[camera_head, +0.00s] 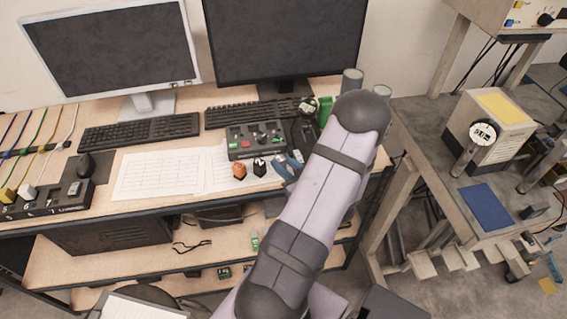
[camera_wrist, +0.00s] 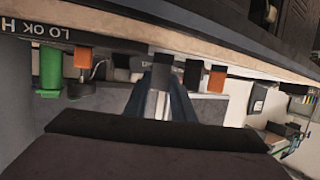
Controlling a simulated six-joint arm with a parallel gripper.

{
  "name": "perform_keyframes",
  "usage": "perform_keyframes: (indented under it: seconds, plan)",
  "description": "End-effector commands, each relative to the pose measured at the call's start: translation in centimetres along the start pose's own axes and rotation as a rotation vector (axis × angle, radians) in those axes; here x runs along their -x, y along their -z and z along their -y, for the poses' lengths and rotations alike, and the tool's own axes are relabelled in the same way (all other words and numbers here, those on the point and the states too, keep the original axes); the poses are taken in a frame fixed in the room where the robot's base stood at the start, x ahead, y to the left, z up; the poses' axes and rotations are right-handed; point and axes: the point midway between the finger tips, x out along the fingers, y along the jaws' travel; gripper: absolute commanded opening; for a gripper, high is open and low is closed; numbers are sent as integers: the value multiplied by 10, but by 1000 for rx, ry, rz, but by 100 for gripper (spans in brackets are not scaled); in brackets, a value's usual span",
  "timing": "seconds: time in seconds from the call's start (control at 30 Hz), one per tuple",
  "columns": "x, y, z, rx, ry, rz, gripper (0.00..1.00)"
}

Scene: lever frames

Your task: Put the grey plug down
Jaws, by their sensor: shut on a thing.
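My gripper (camera_wrist: 160,92) is in the middle of the wrist view, its two blue-grey fingers close together. They are shut on a small dark grey block at their tips, which I take to be the grey plug (camera_wrist: 163,72). In the head view, the blue fingers of my gripper (camera_head: 286,167) show beside my arm, low over the desk's front right part. The plug is too small there to make out. The wrist view is upside down, and I cannot tell whether the plug touches the desk.
A black plug (camera_head: 259,167) and an orange plug (camera_head: 239,171) stand just left of my fingers. Behind them is a control box (camera_head: 255,140) with buttons. A green object (camera_head: 325,110) is partly behind my arm. Paper sheets (camera_head: 160,174) lie flat to the left.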

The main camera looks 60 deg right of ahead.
Motion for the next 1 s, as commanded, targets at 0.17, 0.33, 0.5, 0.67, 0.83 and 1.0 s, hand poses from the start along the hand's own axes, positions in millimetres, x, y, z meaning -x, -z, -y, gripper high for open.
perform_keyframes:
  seconds: [0.17, 0.33, 0.5, 0.67, 0.83, 1.0]
  plan:
    - [0, 0, 0, 1, 0, -1, 0]
    - [-1, -4, 0, 0, 0, 0, 0]
    - [-1, -3, 0, 0, 0, 0, 31]
    - [-1, -3, 0, 0, 0, 0, 31]
    - [1, 2, 0, 1, 0, 0, 31]
    - [19, -1, -2, 0, -4, 0, 31]
